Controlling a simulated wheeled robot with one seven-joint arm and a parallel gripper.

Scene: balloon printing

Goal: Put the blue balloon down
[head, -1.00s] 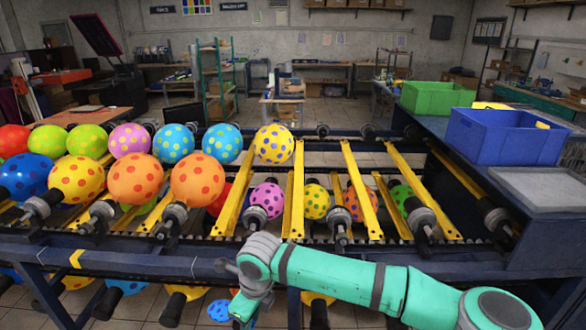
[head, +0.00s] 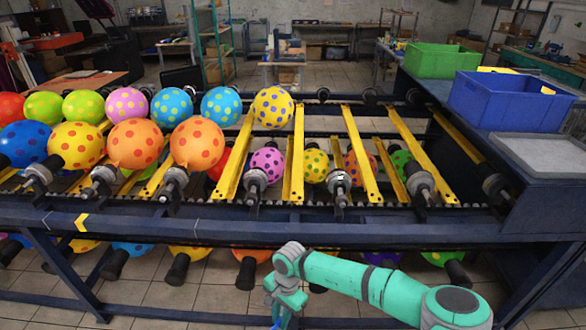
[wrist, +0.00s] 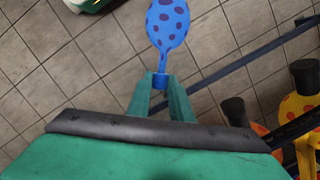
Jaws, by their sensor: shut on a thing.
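In the wrist view a blue balloon (wrist: 168,24) with dark spots points away from my gripper (wrist: 161,80). The two green fingers are shut on its neck. Tiled floor shows behind the balloon, and its top edge is cut off by the frame. In the head view my gripper (head: 277,318) is at the bottom edge, low in front of the rack. The balloon is not clearly visible there.
A dark rack (head: 330,218) with yellow rails crosses the scene and carries several spotted balloons. A blue crate (head: 510,103) and a green crate (head: 440,61) stand on the right. The rack's frame edge (wrist: 260,55) runs close to the right of the balloon.

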